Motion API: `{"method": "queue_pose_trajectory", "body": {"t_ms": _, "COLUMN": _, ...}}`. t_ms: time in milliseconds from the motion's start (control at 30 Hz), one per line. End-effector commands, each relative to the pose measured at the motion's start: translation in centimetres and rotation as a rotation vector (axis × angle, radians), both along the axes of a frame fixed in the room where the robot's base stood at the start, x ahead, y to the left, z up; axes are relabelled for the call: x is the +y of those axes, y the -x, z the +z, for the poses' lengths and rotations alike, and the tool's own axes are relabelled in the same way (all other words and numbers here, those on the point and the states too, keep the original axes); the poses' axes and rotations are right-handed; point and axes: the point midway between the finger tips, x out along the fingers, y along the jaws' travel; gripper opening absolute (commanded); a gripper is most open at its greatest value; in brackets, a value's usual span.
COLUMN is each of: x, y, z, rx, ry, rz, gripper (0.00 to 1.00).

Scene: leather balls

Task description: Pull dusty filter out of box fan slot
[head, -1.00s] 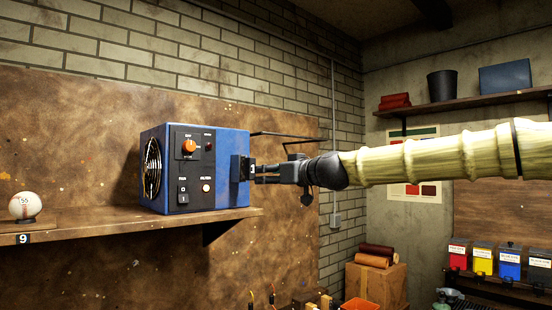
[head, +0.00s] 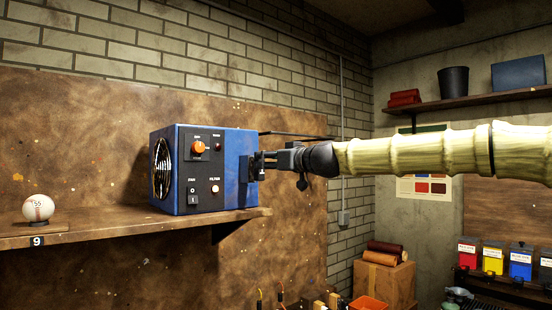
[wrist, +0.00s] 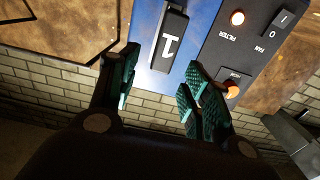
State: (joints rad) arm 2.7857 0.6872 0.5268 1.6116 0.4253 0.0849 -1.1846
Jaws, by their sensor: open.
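The blue box fan (head: 235,165) sits on a wall shelf, its round grille at left and a black control panel facing me. A black block-like handle (head: 244,168) sticks out of its right side. In the wrist view the handle (wrist: 171,40) carries a white mark like a "1", set in the blue fan wall. My gripper (head: 262,162) is at the fan's right side, close to the handle. In the wrist view my gripper (wrist: 163,84) is open and empty, its green-padded fingers on either side of the handle's near end. I cannot tell whether they touch it. The filter itself is hidden.
The brown shelf (head: 120,228) also holds a baseball (head: 38,208) at left. The panel (head: 202,168) has an orange knob, a switch and a lit filter lamp. A cardboard box (head: 385,285) stands below at right, with coloured bins (head: 495,258) beyond.

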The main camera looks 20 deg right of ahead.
Motion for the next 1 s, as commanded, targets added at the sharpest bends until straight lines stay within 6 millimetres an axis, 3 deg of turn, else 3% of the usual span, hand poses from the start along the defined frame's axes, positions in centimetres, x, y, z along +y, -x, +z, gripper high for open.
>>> {"method": "queue_pose_trajectory", "body": {"t_ms": 400, "x": 1.2, "y": -3.2, "z": 0.0, "rx": 0.001, "ry": 0.001, "rz": 0.000, "gripper": 0.48}}
{"method": "queue_pose_trajectory", "body": {"t_ms": 867, "x": 1.3, "y": -3.7, "z": 0.0, "rx": 0.000, "ry": 0.000, "rz": -0.001, "gripper": 0.48}}
{"method": "queue_pose_trajectory", "body": {"t_ms": 1000, "x": 1.3, "y": -3.7, "z": 0.0, "rx": 0.000, "ry": 0.000, "rz": 0.000, "gripper": 0.23}}
